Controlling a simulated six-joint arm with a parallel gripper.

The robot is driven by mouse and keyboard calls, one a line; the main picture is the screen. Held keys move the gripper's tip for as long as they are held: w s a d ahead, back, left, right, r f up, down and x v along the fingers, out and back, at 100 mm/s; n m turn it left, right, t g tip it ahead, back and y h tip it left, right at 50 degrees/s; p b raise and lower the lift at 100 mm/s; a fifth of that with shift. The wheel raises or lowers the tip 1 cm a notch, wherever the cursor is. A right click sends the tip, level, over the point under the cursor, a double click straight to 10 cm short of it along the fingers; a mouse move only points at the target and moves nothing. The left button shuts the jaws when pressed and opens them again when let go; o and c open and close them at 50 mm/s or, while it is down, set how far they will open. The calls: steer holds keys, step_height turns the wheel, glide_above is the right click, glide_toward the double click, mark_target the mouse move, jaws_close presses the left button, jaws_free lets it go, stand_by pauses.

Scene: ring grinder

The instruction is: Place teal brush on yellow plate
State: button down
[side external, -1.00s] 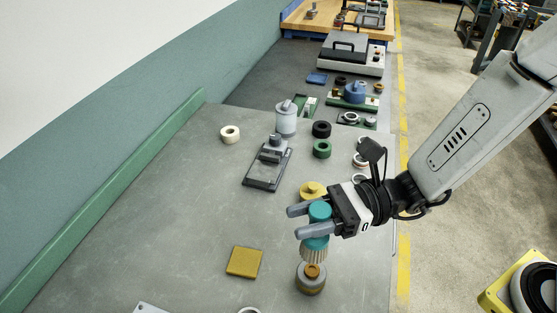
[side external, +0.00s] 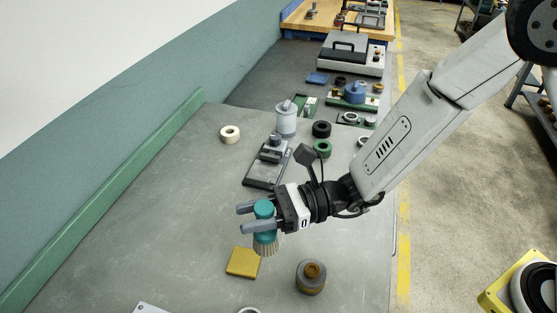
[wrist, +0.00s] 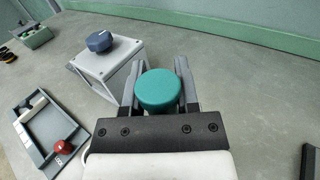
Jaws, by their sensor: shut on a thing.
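The teal brush (side external: 264,222) is upright between the fingers of my gripper (side external: 256,217), which is shut on it. Its pale bristles point down and look raised above the table. The brush's round teal top also shows in the wrist view (wrist: 157,90), between the two fingers. The yellow plate (side external: 243,262) lies flat on the grey table. In the side view the bristles overlap the plate's far right corner; I cannot tell the exact height between them. The plate is not visible in the wrist view.
A grey round pot with a brown top (side external: 311,277) stands right of the plate. A dark clamp fixture (side external: 266,172), a grey canister (side external: 286,121), a cream ring (side external: 230,134) and green and black rings stand farther back. The table left of the plate is clear.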

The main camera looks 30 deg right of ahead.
steer(key=w+a+f, duration=0.3)
steer(key=f, duration=0.2)
steer(key=shift+w+f, duration=0.25)
steer(key=shift+w, duration=0.15)
steer(key=shift+w+a+f, duration=0.1)
steer(key=shift+w+f, duration=0.05)
steer(key=shift+f, duration=0.8)
steer(key=shift+w+a+f, duration=0.1)
steer(key=shift+f, duration=0.8)
steer(key=shift+f, duration=0.1)
steer(key=shift+c, duration=1.8)
jaws_free()
steer(key=s+d, duration=0.2)
steer(key=d, duration=1)
steer(key=shift+s, duration=0.2)
